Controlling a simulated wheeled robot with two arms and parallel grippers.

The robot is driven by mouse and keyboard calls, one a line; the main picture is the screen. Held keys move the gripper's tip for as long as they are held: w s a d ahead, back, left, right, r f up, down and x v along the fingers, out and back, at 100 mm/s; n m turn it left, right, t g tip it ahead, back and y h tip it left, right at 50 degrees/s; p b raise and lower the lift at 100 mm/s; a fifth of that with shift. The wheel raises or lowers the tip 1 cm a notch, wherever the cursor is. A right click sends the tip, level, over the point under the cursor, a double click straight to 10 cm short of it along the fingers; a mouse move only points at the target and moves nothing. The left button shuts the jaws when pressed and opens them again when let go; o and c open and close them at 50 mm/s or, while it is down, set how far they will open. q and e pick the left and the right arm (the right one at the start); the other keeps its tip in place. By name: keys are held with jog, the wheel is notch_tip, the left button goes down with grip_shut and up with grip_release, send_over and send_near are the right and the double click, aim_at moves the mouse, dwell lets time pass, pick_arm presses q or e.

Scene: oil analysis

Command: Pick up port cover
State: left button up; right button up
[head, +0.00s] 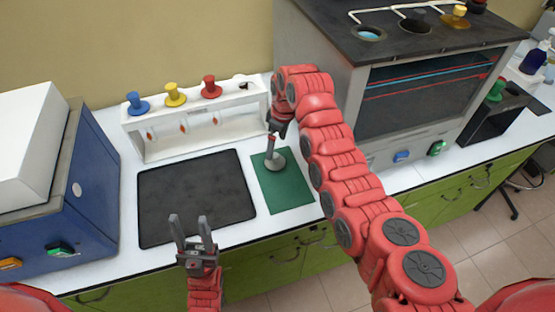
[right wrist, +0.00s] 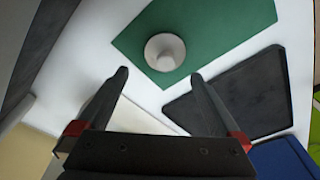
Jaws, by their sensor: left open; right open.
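A pale grey, round port cover with a central knob stands on the green mat (head: 287,190). In the head view the cover (head: 277,163) is partly hidden by my right gripper (head: 276,143). In the right wrist view the cover (right wrist: 165,52) lies beyond the fingertips of my right gripper (right wrist: 158,77), roughly midway between their lines. That gripper is open and empty, with no visible contact with the cover. My left gripper (head: 190,228) is open and empty over the front edge of the counter, near the dark mat.
A white rack (head: 160,147) with blue, yellow and red knobs stands behind the mats. A black mat (head: 195,195) lies left of the green one. A blue machine (head: 75,200) is at the left. A large grey apparatus (head: 415,95) stands right, close to my right arm.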

aim_at(275, 155)
jog(key=shift+s+a+f, duration=0.1)
jog(key=shift+f, duration=0.25)
jog(key=shift+s+a+f+p, duration=0.1)
jog(key=shift+s+f+p, duration=0.1)
jog(key=shift+p, duration=0.2)
jog(key=shift+s+f+p, duration=0.25)
jog(key=shift+f+p, duration=0.65)
jog(key=shift+p, duration=0.2)
jog(key=shift+w+f, duration=0.25)
jog(key=shift+f, duration=0.85)
jog(key=shift+a+f, duration=0.1)
jog(key=shift+f, duration=0.25)
jog(key=shift+c, duration=0.3)
jog(key=c, duration=1.1)
jog(key=shift+r, duration=0.15)
